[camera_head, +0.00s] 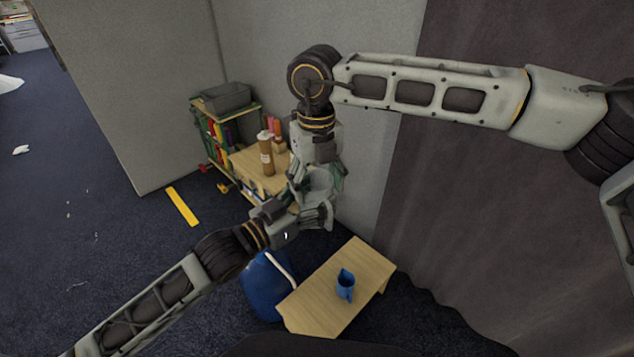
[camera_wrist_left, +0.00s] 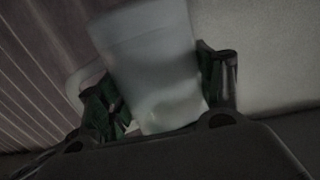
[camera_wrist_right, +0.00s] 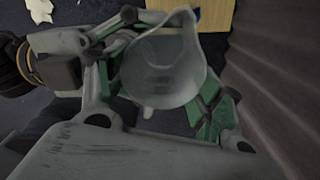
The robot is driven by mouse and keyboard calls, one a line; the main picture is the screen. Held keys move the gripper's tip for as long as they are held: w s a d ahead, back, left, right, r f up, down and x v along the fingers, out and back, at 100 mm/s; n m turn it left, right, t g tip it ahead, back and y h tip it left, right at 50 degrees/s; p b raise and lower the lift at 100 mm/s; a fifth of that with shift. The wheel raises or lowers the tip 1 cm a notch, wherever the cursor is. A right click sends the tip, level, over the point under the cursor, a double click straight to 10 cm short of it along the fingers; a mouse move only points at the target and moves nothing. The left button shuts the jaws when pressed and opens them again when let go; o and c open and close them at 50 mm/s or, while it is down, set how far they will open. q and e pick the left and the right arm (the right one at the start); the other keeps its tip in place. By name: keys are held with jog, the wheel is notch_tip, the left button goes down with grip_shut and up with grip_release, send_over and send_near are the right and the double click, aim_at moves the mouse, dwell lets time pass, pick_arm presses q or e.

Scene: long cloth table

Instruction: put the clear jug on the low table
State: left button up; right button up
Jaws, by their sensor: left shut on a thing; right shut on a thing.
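The clear jug (camera_head: 318,184) is held in the air between my two grippers, and it hides part of each from the head view. My left gripper (camera_head: 300,214) is shut on it from the lower left. My right gripper (camera_head: 318,178) is shut on it from above. The jug shows between green fingers in the left wrist view (camera_wrist_left: 155,75) and, with its open mouth, in the right wrist view (camera_wrist_right: 165,65). The low table (camera_head: 315,297) of light wood stands below and to the right of the grippers. A blue jug (camera_head: 345,285) stands on it.
A blue container (camera_head: 264,287) with a white handle stands against the low table's left side. A dark curtain (camera_head: 510,210) hangs at right. The low table's left part is bare.

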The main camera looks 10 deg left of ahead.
pick_arm(q)
jog(key=o, duration=1.3)
pick_arm(e)
jog(key=shift+c, duration=0.4)
pick_arm(q)
jog(key=shift+r, duration=0.15)
